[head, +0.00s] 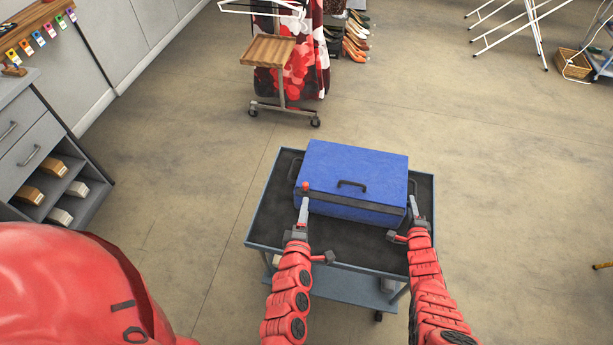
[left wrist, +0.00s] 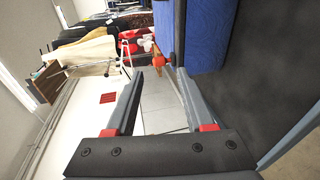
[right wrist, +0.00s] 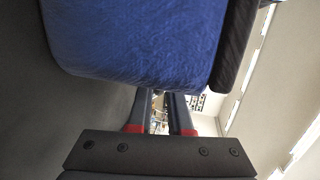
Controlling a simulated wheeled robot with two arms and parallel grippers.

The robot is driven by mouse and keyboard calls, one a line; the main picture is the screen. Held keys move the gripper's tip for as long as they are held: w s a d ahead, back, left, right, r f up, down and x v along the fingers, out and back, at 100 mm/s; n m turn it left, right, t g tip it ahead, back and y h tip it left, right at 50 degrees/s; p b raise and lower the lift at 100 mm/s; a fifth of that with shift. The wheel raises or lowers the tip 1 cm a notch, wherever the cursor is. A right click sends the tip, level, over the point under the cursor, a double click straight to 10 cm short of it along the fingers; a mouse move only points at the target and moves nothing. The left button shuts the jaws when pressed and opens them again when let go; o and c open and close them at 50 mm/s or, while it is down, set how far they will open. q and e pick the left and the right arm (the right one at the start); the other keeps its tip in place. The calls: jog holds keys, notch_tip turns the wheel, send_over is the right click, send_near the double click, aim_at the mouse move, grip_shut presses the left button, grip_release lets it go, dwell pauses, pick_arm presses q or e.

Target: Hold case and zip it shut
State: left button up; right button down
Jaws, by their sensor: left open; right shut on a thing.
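The blue case (head: 352,173), lid closed down, lies on a dark-topped cart (head: 268,215). It has a black handle on top. A small red-orange piece, apparently the zip pull (head: 305,186), is at its left front corner and shows in the left wrist view (left wrist: 168,56). My left gripper (head: 303,204) is open just in front of that piece, its fingers apart and empty. My right gripper (head: 412,208) is shut at the case's right end; its fingertips are partly hidden behind the case in the right wrist view (right wrist: 160,98). How far the zip is closed cannot be told.
The cart's dark top is bare in front of the case. A wheeled stand (head: 268,51) with red fabric is behind it. A grey drawer cabinet (head: 37,150) stands at the left. Open floor surrounds the cart.

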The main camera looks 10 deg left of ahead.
aim_at(306, 187)
pick_arm(q)
jog(key=w+a+m, duration=0.1)
jog(key=w+m, duration=0.3)
jog(key=m, duration=0.1)
jog(key=w+a+f+m+t, duration=0.1)
jog(key=w+m, duration=0.4)
jog(key=m, duration=0.1)
jog(key=w+m+t+y, duration=0.1)
jog(key=w+m, duration=0.3)
jog(key=m, duration=0.2)
jog(key=shift+w+a+f, duration=0.15)
jog(key=shift+a+f, duration=0.2)
jog(key=shift+a, duration=0.05)
grip_shut()
dwell(1.0)
